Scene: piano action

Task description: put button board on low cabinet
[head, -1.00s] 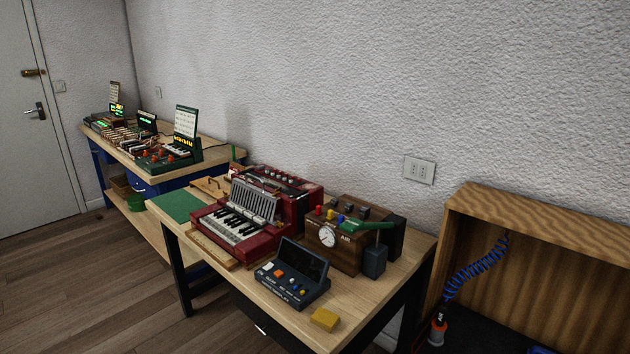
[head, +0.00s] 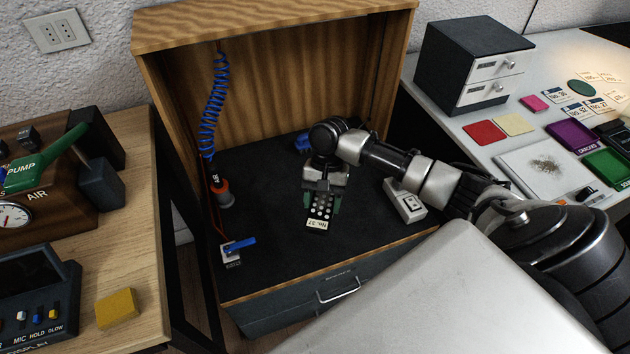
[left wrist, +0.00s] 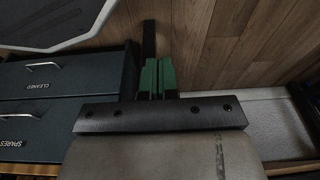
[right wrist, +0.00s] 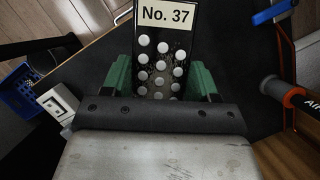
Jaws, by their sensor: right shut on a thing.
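The button board (head: 321,212), dark with rows of white buttons and a "No. 37" label, is in my right gripper (head: 322,200), over the black top of a wood-hooded cabinet (head: 280,268). The right wrist view shows the board (right wrist: 160,52) between the green fingers of this gripper (right wrist: 160,82), its label end pointing away. I cannot tell if the board touches the top. My left gripper (left wrist: 157,78) is shut and empty in the left wrist view, its green pads together, beside dark drawers (left wrist: 50,82) labelled "CLEANED" and "SPARES".
On the black top stand an orange-collared air tool (head: 222,192) with a blue coiled hose, a blue-handled valve (head: 238,248) and a grey-white box (head: 404,200). The hood's side walls bound the space. A wooden table (head: 140,200) is left; a white table (head: 470,130) is right.

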